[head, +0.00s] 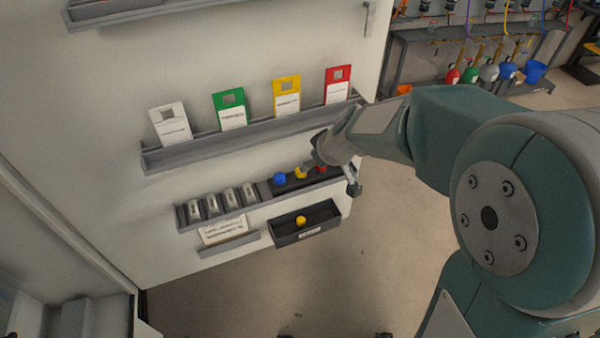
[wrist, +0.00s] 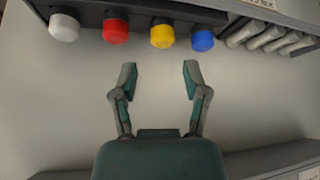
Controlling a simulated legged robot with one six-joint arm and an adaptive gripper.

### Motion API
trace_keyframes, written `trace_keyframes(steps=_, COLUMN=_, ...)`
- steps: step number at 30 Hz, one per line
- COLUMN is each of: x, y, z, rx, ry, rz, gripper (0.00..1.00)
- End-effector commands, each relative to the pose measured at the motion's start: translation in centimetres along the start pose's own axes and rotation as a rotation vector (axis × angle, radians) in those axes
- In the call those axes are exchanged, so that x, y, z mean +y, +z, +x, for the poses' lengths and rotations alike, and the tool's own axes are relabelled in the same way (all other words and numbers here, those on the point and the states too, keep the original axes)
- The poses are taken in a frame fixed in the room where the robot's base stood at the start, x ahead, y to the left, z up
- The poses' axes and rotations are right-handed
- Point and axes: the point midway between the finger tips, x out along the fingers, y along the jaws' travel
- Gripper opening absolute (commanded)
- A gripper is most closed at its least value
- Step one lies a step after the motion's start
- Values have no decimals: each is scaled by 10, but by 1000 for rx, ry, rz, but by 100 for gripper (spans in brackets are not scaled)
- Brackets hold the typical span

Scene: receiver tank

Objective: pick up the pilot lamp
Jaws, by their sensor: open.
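Coloured round-capped lamps sit in a row on a dark rack. The wrist view shows a white lamp (wrist: 64,27), a red lamp (wrist: 115,31), a yellow lamp (wrist: 162,36) and a blue lamp (wrist: 203,40). In the head view I see the blue lamp (head: 279,178) and the yellow lamp (head: 300,172); the red one is partly behind my gripper, the white one hidden. Another yellow lamp (head: 301,220) sits in the dark bin (head: 287,240) below. My gripper (wrist: 159,74) is open and empty, its fingertips apart from the row, roughly facing the red and yellow lamps.
Several grey pieces (head: 212,206) stand beside the lamps on the same shelf. Above, a grey ledge (head: 200,154) holds white, green, yellow and red tags. A small lower ledge (head: 229,246) lies left of the bin. Open floor (head: 390,225) lies right of the panel.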

Motion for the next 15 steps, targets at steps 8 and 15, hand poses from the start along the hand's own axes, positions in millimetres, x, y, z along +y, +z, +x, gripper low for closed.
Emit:
trace_keyframes(steps=8, x=-1, y=-1, z=25, rx=-2, ry=-1, rz=1, gripper=59)
trace_keyframes(steps=15, x=-3, y=-4, z=59, rx=-2, ry=-1, rz=2, gripper=59)
